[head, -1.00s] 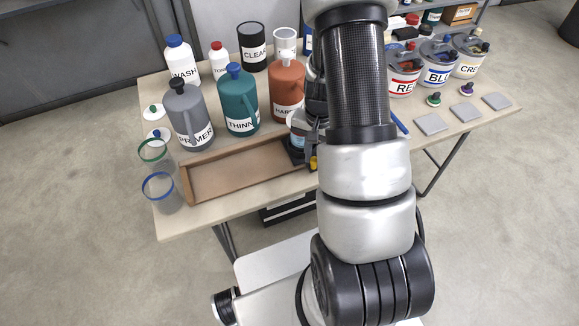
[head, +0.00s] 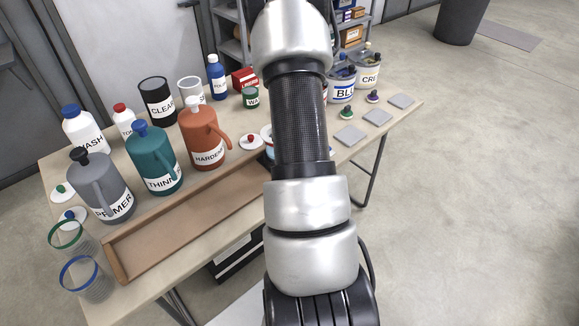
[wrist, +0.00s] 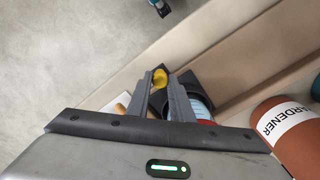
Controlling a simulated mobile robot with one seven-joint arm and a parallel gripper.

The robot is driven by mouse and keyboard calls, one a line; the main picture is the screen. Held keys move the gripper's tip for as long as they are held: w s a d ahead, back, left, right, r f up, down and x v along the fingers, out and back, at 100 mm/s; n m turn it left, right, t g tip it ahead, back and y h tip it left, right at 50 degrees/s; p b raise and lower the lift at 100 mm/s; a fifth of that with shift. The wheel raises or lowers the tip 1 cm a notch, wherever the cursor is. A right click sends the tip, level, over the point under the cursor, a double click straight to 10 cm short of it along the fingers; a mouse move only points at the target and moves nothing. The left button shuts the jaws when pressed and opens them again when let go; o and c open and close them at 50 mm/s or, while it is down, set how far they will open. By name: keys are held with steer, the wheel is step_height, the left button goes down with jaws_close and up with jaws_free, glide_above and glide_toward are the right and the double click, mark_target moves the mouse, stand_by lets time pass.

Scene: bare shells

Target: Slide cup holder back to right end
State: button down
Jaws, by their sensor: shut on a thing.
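The cup holder (wrist: 186,76) is a black block with a yellow knob (wrist: 159,78), in the wrist view. A clear cup with bluish contents (wrist: 199,107) sits in it, partly hidden by my fingers. My gripper (wrist: 160,80) is shut on the yellow knob. The cup holder stands in the long wooden trough, whose floor shows in the wrist view (wrist: 240,62). In the head view the trough (head: 180,228) runs from lower left up to behind my arm.
Behind the trough stand grey PRIMER (head: 100,187), teal THINNER (head: 155,160) and orange HARDENER (head: 204,135) jugs; HARDENER is near my gripper in the wrist view (wrist: 297,138). Two clear cups (head: 82,275) stand by the trough's left end. Tins (head: 342,84) and grey pads (head: 350,135) are right.

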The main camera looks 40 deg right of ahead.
steer(key=shift+d, duration=0.35)
steer(key=c, duration=1.6)
jaws_free()
steer(key=shift+d, duration=0.1)
steer(key=shift+o, duration=0.2)
steer(key=shift+r, duration=0.5)
step_height(320, 180, up, 16)
steer(key=p, duration=0.1)
steer(key=shift+r+p, duration=0.25)
steer(key=shift+p, duration=0.1)
steer(key=shift+a, duration=0.2)
